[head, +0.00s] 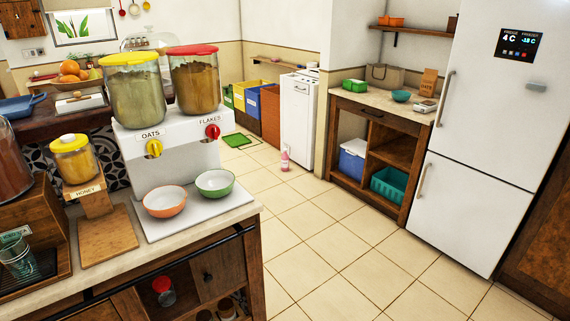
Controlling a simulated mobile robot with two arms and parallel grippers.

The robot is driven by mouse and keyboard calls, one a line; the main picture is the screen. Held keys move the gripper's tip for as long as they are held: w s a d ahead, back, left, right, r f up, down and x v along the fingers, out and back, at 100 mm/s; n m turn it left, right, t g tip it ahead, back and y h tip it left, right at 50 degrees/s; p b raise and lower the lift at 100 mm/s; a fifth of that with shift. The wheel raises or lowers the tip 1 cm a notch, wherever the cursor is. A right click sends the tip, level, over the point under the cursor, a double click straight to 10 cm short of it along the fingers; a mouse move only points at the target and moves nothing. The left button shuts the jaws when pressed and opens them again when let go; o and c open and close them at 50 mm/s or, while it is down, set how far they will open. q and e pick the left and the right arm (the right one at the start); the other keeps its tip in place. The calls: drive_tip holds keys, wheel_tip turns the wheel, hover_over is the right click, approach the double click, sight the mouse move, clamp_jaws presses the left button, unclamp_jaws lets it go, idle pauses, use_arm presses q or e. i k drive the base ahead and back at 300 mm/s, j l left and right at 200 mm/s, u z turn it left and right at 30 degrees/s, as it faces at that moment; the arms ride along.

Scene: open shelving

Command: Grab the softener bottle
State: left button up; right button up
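A small pink bottle (285,160) with a pale top stands upright on the tiled floor, in front of the white appliance in the back middle of the head view. It looks like the softener bottle, but its label is too small to read. Nothing touches it from above. Neither of my grippers shows in this view.
A counter (258,208) with a cereal dispenser (170,155) and two bowls fills the left front. Open wooden shelving (340,180) and a white fridge (480,130) stand on the right. The tiled floor (330,240) between them is clear up to the bottle.

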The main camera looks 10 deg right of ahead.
sight(284, 158)
drive_tip(key=i+l+z, duration=0.3)
drive_tip(key=i+z, duration=0.15)
drive_tip(key=i+l+z, duration=0.1)
drive_tip(key=i+z, duration=0.4)
drive_tip(key=i+l+z, duration=0.15)
drive_tip(key=i+z, duration=0.15)
drive_tip(key=i, duration=1)
drive_tip(key=i+j+u, duration=0.15)
drive_tip(key=i+u, duration=0.25)
drive_tip(key=i+j+u, duration=0.1)
drive_tip(key=i+u, duration=0.55)
drive_tip(key=u, duration=0.15)
drive_tip(key=i+l+u, duration=0.2)
drive_tip(key=i+u, duration=0.25)
drive_tip(key=i+j+u, duration=0.1)
drive_tip(key=i+u, duration=0.35)
drive_tip(key=i, duration=1.45)
drive_tip(key=i+j+z, duration=0.1)
drive_tip(key=i+z, duration=0.4)
drive_tip(key=i+j+z, duration=0.25)
drive_tip(key=z, duration=0.25)
drive_tip(key=i+j+z, duration=0.75)
drive_tip(key=j+z, duration=0.25)
